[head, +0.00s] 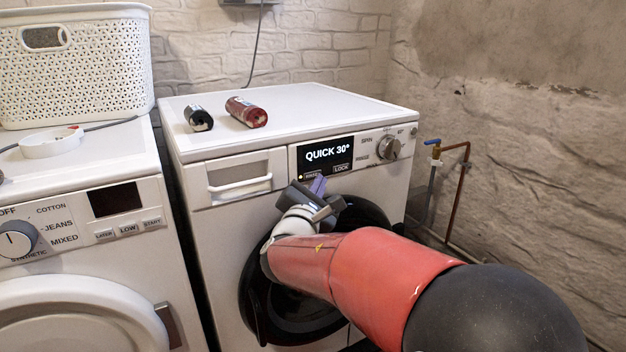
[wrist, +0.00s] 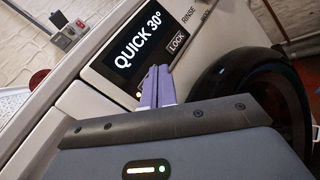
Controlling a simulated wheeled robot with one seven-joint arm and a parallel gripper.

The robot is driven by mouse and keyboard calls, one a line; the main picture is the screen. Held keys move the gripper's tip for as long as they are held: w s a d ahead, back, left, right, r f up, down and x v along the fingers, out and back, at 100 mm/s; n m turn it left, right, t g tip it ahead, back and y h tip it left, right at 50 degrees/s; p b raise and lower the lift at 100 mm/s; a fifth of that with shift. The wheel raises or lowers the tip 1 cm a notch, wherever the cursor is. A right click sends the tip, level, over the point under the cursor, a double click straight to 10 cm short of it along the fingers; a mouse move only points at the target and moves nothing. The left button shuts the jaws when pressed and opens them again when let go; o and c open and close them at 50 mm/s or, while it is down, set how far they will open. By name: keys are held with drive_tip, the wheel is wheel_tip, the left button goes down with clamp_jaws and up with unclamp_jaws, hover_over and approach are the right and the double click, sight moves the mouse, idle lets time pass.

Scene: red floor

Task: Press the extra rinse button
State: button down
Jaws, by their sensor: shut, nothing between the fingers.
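The washing machine on the right (head: 230,234) has a lit display (head: 325,153) reading "QUICK 30°". Below the display are two dark buttons: LOCK (head: 341,168) on the right and another (head: 312,175) on the left, its label too small to read surely. My gripper (head: 318,184) is shut and empty, its purple fingertips just below the left button. In the wrist view the fingertips (wrist: 160,75) cover the left button; LOCK (wrist: 177,42) shows beside them. Contact cannot be told.
The dial (head: 389,148) is right of the display. The detergent drawer (head: 240,179) is to the left. A black can (head: 199,118) and a red can (head: 246,112) lie on top. A second washer (head: 83,228) carries a white basket (head: 75,70). The dark round door is below my gripper.

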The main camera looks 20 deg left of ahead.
drive_tip(key=shift+s+d+b, duration=1.5)
drive_tip(key=shift+s+d, duration=0.1)
drive_tip(key=shift+d, duration=0.3)
drive_tip(key=s+d+m+g+h+p, duration=0.15)
drive_tip(key=d+m+g+h, duration=0.45)
drive_tip(key=d, duration=1.4)
drive_tip(key=s+d+f+m+g+h+p, duration=0.1)
drive_tip(key=s+d+f+m+g, duration=0.15)
drive_tip(key=s+d+m, duration=0.35)
drive_tip(key=s+d+f+m+g+h+p, duration=0.1)
drive_tip(key=s+d+m+g, duration=0.2)
drive_tip(key=d+m, duration=0.4)
drive_tip(key=s+f+m+g+y+p, duration=0.1)
drive_tip(key=s+f+m+y, duration=0.1)
drive_tip(key=s+m, duration=0.3)
drive_tip(key=s+f+m+g+y+p, duration=0.1)
drive_tip(key=s+f+m+y, duration=0.2)
drive_tip(key=s, duration=0.7)
drive_tip(key=shift+s+d+m+y, duration=0.25)
drive_tip(key=shift+m+y, duration=0.55)
drive_tip(key=shift+m, duration=0.4)
